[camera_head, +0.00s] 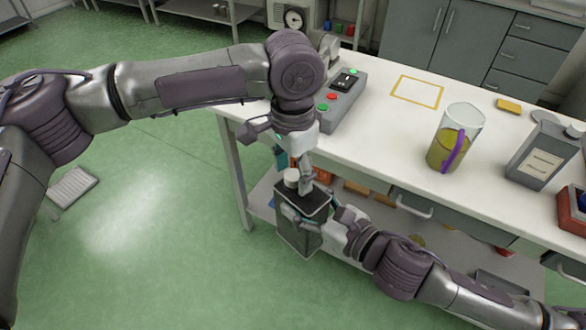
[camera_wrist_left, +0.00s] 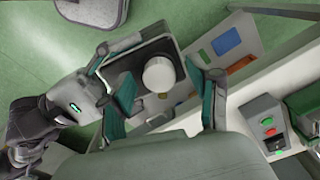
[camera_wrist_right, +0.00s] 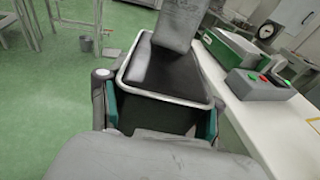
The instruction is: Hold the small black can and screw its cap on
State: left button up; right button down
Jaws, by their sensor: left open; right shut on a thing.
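The small black can (camera_head: 301,234) is upright beside the table's front edge, with a pale rim around its top. My right gripper (camera_head: 318,218) is shut on it; its teal pads press the can's two sides in the right wrist view (camera_wrist_right: 160,118). A white cap (camera_head: 291,176) is at the can's top; it also shows in the left wrist view (camera_wrist_left: 158,75). I cannot tell how firmly it sits. My left gripper (camera_head: 296,168) is open just above, pointing down, its fingers on either side of the cap in the left wrist view (camera_wrist_left: 165,105).
The white table (camera_head: 385,130) is to the right, with a button box (camera_head: 342,98), a jug of yellow-green liquid (camera_head: 448,150), a larger grey can (camera_head: 541,158) and a yellow outlined square (camera_head: 417,91). A lower shelf holds coloured items.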

pick_arm(q)
notch_tip(320, 180, up, 12)
dwell(0.4)
jog(key=shift+w+f, duration=0.1)
dwell(0.4)
